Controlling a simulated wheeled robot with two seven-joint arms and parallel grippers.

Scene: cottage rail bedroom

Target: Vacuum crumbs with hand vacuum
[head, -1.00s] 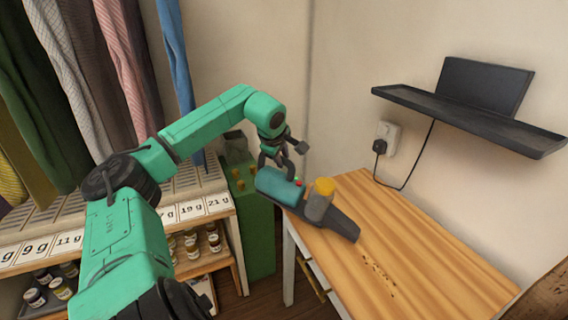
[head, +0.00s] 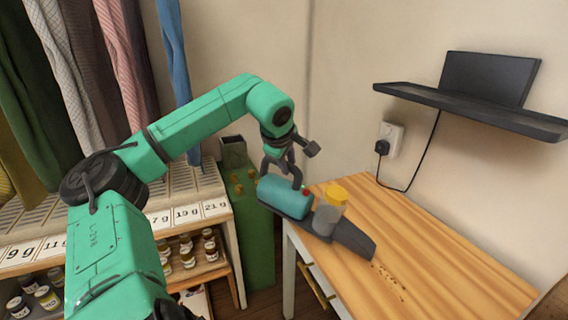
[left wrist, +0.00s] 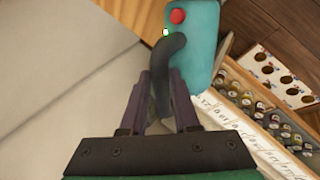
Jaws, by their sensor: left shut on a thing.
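The hand vacuum (head: 285,197) has a teal body, a clear cup with a yellow cap (head: 338,193) and a dark grey nozzle (head: 354,239). My left gripper (head: 284,172) is shut on its dark handle, above the table's left corner. In the left wrist view the fingers (left wrist: 162,95) close around the handle, and the red button (left wrist: 177,16) shows on the teal body. The crumbs (head: 388,280) lie in a small brown scatter on the wooden table (head: 450,262), just in front of the nozzle tip. My right gripper is not in view.
A black wall shelf (head: 470,110) holds a dark panel above the table, with a cable to a wall socket (head: 390,140). A green cabinet (head: 250,235) stands left of the table. A rack with small jars (head: 188,258) is further left, under hanging fabrics. The table's right side is clear.

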